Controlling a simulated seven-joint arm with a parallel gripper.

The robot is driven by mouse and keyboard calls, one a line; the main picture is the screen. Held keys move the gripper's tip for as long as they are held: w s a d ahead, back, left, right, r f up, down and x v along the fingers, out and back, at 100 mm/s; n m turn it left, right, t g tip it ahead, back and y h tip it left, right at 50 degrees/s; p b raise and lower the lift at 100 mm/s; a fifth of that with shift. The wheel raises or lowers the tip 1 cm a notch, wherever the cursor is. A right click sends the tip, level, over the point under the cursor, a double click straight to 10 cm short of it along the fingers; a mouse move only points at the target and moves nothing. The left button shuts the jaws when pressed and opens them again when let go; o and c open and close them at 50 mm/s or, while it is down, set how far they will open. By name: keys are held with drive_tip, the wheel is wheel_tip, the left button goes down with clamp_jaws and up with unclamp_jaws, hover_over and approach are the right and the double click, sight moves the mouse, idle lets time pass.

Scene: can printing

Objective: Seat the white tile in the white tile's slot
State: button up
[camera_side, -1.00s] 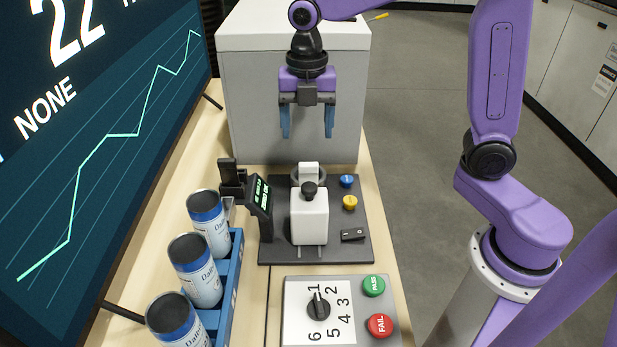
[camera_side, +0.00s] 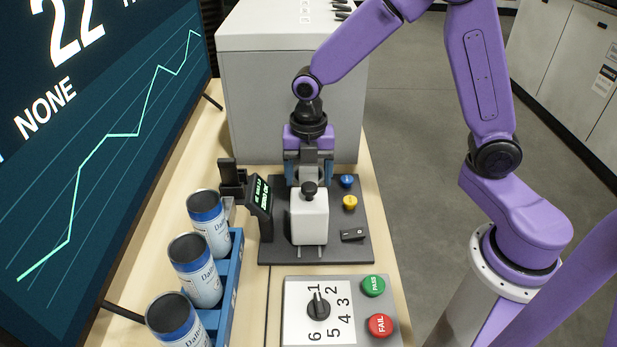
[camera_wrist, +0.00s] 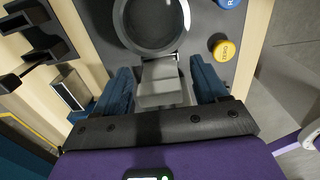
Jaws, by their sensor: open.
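My gripper (camera_side: 310,172) is open and low over the back of the dark base plate (camera_side: 349,252), behind the white device with a black knob (camera_side: 309,220). In the wrist view its two blue fingers stand either side of a pale grey-white block (camera_wrist: 161,82), with a gap visible on each side. The block adjoins a round dark ring (camera_wrist: 151,25). I cannot tell whether this block is the white tile, and no slot for it can be made out. In the side view the gripper hides most of the block.
A blue button (camera_side: 347,181) and a yellow button (camera_side: 351,202) sit right of the device; a small display (camera_side: 262,196) stands left. Several cans (camera_side: 195,268) fill a blue rack at left. A large grey cabinet (camera_side: 240,100) stands close behind. A dial panel (camera_side: 318,308) lies in front.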

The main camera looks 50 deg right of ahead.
drive_tip(key=c, duration=1.2)
drive_tip(key=shift+r, duration=0.1)
drive_tip(key=shift+r, duration=0.55)
drive_tip(key=s+d+r, duration=0.1)
drive_tip(key=s+r, duration=0.5)
drive_tip(key=r, duration=0.3)
drive_tip(key=s+d+r, duration=0.2)
drive_tip(key=s+r, duration=0.5)
drive_tip(key=r, duration=0.2)
drive_tip(key=shift+s+d+r, duration=0.25)
drive_tip(key=shift+d+r, duration=0.05)
drive_tip(key=shift+r, duration=0.05)
